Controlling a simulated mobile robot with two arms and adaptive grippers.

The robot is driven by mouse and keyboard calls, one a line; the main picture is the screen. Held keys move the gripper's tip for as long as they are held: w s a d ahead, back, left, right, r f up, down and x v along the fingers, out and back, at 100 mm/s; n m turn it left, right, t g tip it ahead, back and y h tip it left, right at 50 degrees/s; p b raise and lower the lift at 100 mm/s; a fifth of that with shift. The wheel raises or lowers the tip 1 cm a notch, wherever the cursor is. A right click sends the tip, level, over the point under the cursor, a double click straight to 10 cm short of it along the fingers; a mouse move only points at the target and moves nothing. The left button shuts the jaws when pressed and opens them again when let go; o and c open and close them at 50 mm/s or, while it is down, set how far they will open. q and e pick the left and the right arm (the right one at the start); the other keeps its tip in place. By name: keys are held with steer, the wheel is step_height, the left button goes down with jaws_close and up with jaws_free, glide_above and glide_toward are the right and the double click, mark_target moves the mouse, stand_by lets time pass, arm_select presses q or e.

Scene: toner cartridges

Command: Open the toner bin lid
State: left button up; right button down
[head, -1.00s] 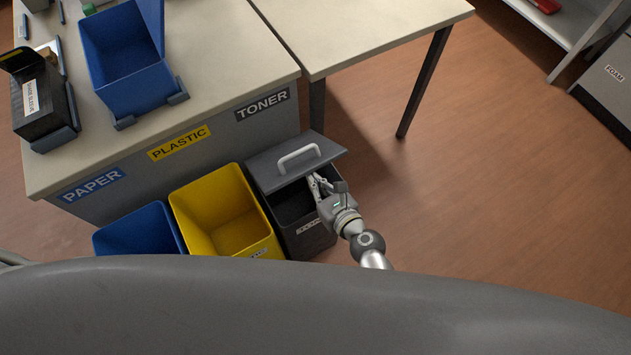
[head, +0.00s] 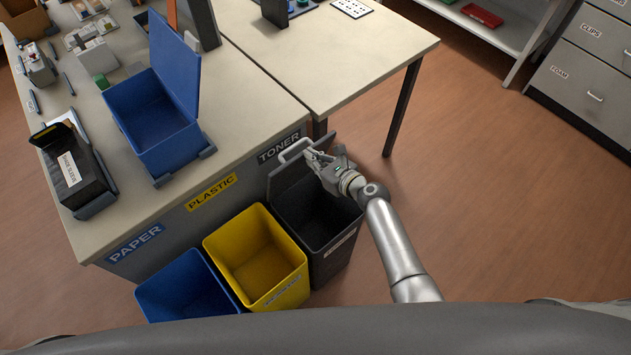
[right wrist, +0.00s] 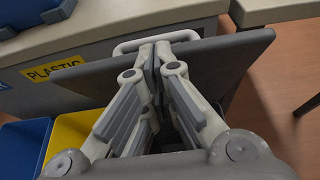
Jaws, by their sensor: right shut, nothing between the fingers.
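The toner bin (head: 318,232) is a dark grey box on the floor under the TONER label (head: 279,147). Its grey lid (head: 290,174) is raised steeply at the back, toward the counter, and the dark inside shows. The lid's pale handle (head: 297,147) stands at its upper edge. My right gripper (head: 312,155) is shut and empty, at the lid's upper part near the handle. In the right wrist view its fingertips (right wrist: 156,52) overlap the lid (right wrist: 228,62) beside the handle (right wrist: 126,45); contact is unclear. My left gripper is out of view.
The yellow plastic bin (head: 256,260) and blue paper bin (head: 185,290) stand open to the left. The counter (head: 235,110) rises behind the bins. A table leg (head: 403,108) stands behind right. The floor (head: 480,210) on the right is clear.

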mark_target(299, 143)
steer(key=w+a, duration=0.1)
steer(key=w, duration=0.1)
steer(key=w+a+r, duration=0.1)
steer(key=w+a, duration=0.1)
steer(key=shift+w, duration=0.1)
steer(key=shift+w+a, duration=0.2)
steer(key=shift+w, duration=0.15)
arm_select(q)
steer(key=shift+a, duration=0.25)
arm_select(e)
steer(key=shift+w+a+r, duration=0.1)
steer(key=shift+a, duration=0.05)
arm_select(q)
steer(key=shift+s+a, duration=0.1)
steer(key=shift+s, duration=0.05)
